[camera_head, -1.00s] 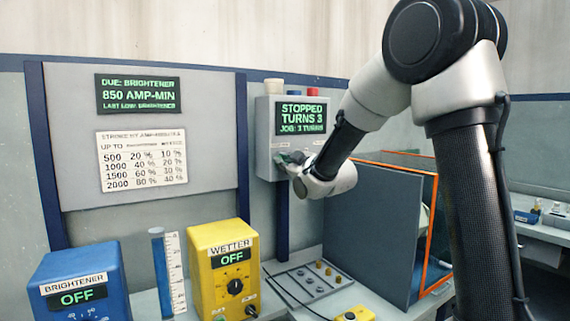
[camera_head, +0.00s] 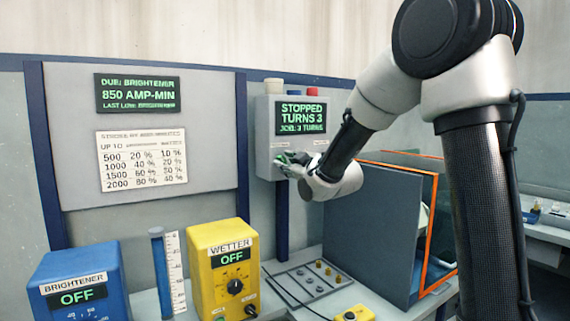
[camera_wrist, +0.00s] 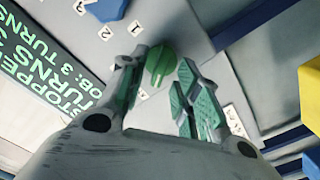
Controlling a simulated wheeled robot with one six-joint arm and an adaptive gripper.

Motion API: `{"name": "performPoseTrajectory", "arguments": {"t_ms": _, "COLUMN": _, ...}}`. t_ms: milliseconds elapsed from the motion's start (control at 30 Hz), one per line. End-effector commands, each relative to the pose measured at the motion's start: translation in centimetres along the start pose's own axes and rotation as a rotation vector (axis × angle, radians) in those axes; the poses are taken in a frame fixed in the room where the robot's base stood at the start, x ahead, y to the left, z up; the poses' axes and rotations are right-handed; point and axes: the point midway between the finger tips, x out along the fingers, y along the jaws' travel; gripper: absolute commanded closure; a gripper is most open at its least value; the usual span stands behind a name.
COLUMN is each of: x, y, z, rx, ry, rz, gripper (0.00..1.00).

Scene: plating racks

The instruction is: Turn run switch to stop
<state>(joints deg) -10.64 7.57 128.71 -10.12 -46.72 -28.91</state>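The grey control box (camera_head: 263,128) hangs on a blue post in the head view. Its display (camera_head: 301,117) reads STOPPED, TURNS 3, JOB: 3 TURNS. A round green knob (camera_wrist: 160,66) shows on the box face in the wrist view, just beyond my fingertips. My gripper (camera_wrist: 162,84) is open, with its fingers either side of the knob's near edge. The left finger is close to the knob; contact cannot be told. In the head view my gripper (camera_head: 289,158) is at the lower front of the box and partly hides the knob.
A blue knob (camera_wrist: 106,8) with labels 1, 2 and 3 is beside the green one. The yellow WETTER unit (camera_head: 213,285) and blue BRIGHTENER unit (camera_head: 107,265) both read OFF. A grey panel and orange-edged frame (camera_head: 432,215) stand right of the box, below my arm.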

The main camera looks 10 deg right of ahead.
Motion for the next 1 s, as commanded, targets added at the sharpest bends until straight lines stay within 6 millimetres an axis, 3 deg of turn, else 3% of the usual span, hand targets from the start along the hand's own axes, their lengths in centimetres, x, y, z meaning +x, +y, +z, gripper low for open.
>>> {"name": "performPoseTrajectory", "arguments": {"t_ms": 200, "x": -5.1, "y": 0.1, "z": -0.1, "rx": 0.0, "ry": 0.001, "rz": 0.001, "gripper": 0.68}}
{"name": "performPoseTrajectory", "arguments": {"t_ms": 433, "x": -9.0, "y": 0.0, "z": 0.0, "rx": -0.001, "ry": 0.0, "rz": 0.0, "gripper": 0.68}}
{"name": "performPoseTrajectory", "arguments": {"t_ms": 600, "x": -10.1, "y": 0.0, "z": 0.0, "rx": -0.001, "ry": 0.0, "rz": 0.0, "gripper": 0.68}}
{"name": "performPoseTrajectory", "arguments": {"t_ms": 1000, "x": -10.1, "y": 0.0, "z": 0.0, "rx": 0.002, "ry": 0.0, "rz": -0.001, "gripper": 0.68}}
